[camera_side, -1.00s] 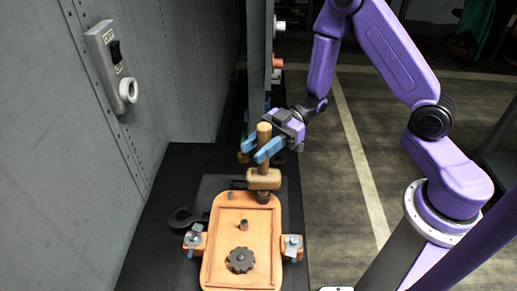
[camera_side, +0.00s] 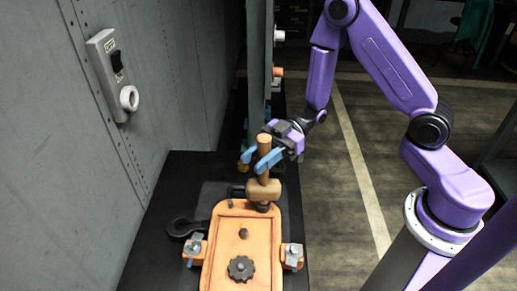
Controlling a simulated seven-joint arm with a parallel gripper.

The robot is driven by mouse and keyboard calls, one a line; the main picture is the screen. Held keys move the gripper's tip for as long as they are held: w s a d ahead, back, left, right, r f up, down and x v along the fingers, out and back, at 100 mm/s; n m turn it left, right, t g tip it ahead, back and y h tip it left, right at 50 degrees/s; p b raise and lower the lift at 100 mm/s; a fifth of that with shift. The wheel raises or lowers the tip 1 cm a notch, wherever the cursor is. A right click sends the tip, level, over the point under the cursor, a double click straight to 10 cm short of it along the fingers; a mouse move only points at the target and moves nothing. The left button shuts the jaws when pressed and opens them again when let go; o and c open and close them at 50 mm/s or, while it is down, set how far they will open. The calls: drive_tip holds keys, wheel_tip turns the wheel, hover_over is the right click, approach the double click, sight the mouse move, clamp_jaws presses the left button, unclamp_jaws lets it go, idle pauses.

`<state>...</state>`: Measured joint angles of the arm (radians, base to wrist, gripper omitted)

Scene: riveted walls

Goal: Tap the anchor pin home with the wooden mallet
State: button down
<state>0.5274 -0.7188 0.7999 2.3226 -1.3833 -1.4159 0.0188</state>
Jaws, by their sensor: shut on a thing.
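The wooden mallet (camera_side: 264,190) has a tan block head, and its handle stands upright. My gripper (camera_side: 257,161) has its blue fingers shut on the handle, above the head. The head is over the far end of an orange plate (camera_side: 222,262). A darker brown round part shows under the head; I cannot tell whether it touches the plate. A short dark peg (camera_side: 243,233), seemingly the anchor pin, stands low in the plate's middle, nearer the camera than the mallet and apart from it.
A dark knob (camera_side: 241,268) sits on the plate's near part. Bolted clamps (camera_side: 195,249) and (camera_side: 292,256) flank the plate. A dark hook-shaped tool (camera_side: 184,228) lies to its left. A riveted wall with a switch box (camera_side: 112,72) rises at left.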

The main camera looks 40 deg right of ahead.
sight(259, 140)
drive_tip(key=shift+f, duration=0.4)
drive_tip(key=shift+r, duration=1.8)
drive_tip(key=shift+r, duration=2.5)
drive_tip(key=shift+d, duration=0.1)
